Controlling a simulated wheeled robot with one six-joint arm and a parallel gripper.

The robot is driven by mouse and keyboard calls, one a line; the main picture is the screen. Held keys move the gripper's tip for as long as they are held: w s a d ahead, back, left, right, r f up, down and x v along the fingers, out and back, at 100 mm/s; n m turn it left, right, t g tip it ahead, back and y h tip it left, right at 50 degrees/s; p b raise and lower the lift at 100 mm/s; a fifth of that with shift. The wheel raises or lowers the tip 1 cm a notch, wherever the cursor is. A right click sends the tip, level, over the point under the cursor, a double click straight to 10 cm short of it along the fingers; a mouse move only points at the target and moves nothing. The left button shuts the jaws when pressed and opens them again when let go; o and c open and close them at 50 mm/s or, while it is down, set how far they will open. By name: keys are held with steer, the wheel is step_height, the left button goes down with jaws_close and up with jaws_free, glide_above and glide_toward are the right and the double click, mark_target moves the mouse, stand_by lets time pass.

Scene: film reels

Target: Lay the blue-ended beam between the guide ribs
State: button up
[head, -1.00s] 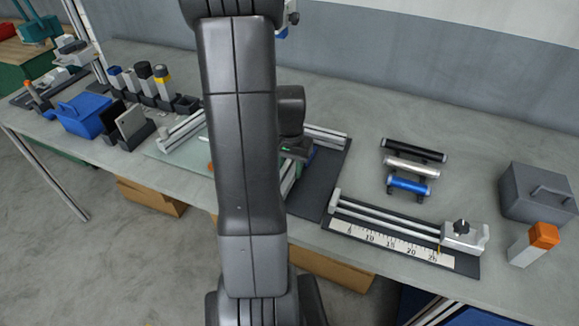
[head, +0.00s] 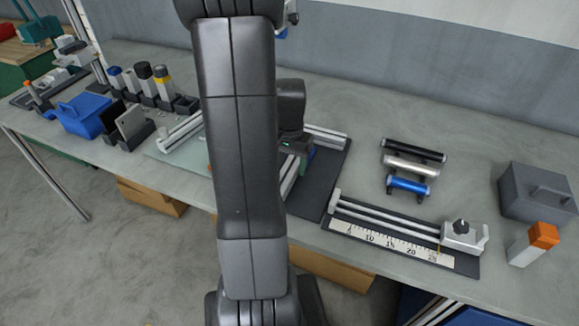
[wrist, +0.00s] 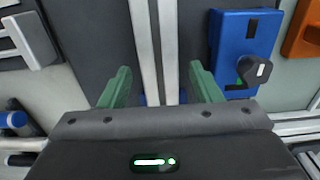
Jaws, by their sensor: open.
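My gripper (wrist: 159,70) is open in the wrist view, with one green finger on each side of a pale double strip (wrist: 155,35) with a dark line down its middle. Small blue patches show near the strip's lower end, between the fingers. I cannot tell whether this strip is the blue-ended beam or a pair of guide ribs, nor whether the fingers touch it. In the head view my gripper (head: 296,150) is mostly hidden behind my arm, over a dark board (head: 325,180) with pale rails (head: 325,137).
A blue block with a black knob (wrist: 243,45) and an orange piece (wrist: 304,32) lie right of the fingers. In the head view a scale fixture (head: 390,240), several rods (head: 413,151) and a grey box (head: 538,192) stand right; a blue box (head: 82,115) stands left.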

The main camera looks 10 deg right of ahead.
mark_target(290, 168)
step_height(290, 168, up, 10)
steer(key=shift+r, duration=0.15)
